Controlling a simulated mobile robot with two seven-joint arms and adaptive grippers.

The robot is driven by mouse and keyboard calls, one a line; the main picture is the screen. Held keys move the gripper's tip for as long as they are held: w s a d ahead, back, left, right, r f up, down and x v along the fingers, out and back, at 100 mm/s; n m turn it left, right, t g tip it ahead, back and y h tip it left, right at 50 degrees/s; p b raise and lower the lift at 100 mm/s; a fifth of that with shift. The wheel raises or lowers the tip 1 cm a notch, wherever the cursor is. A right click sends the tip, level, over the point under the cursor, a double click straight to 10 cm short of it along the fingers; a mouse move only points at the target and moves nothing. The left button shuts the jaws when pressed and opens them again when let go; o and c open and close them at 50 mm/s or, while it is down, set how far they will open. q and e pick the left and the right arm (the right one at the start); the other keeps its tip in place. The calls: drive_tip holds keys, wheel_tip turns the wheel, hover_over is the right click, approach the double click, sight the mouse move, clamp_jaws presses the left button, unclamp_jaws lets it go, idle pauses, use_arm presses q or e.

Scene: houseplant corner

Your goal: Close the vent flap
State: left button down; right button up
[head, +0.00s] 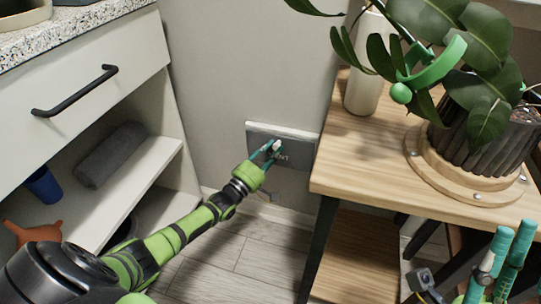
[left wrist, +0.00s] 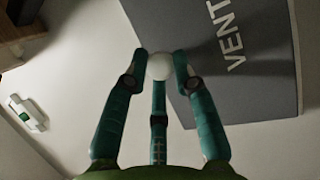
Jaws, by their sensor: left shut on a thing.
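The vent flap (head: 298,139) is a grey panel low on the wall, between the cabinet and the wooden stand. In the left wrist view the flap (left wrist: 262,92) shows the white letters VENT and a dark shadow. How far it stands from the wall is hard to tell. My left gripper (head: 270,151) is at the flap's front, and its teal fingers (left wrist: 159,76) are shut on a round white knob (left wrist: 159,66). The fingers partly hide the knob (head: 277,146) in the head view. My right gripper (head: 503,262) shows only partly at the lower right, away from the flap.
The wooden stand (head: 350,153) carries a potted plant (head: 480,125) and a cream bottle (head: 364,75). The cabinet (head: 95,75) at left holds a rolled grey cloth (head: 112,153) and a blue cup (head: 43,185). Floor (head: 240,250) shows between them.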

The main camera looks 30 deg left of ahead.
use_arm(q)
drive_tip(key=shift+w+r, duration=0.4)
drive_tip(key=shift+r, duration=0.3)
drive_tip(key=c, duration=1)
unclamp_jaws()
drive_tip(key=shift+s+f, duration=0.15)
drive_tip(key=shift+f, duration=0.1)
drive_tip(key=shift+s+a+f, duration=0.15)
drive_tip(key=shift+s+f, duration=0.05)
drive_tip(key=shift+s, duration=0.15)
drive_tip(key=v, duration=1.1)
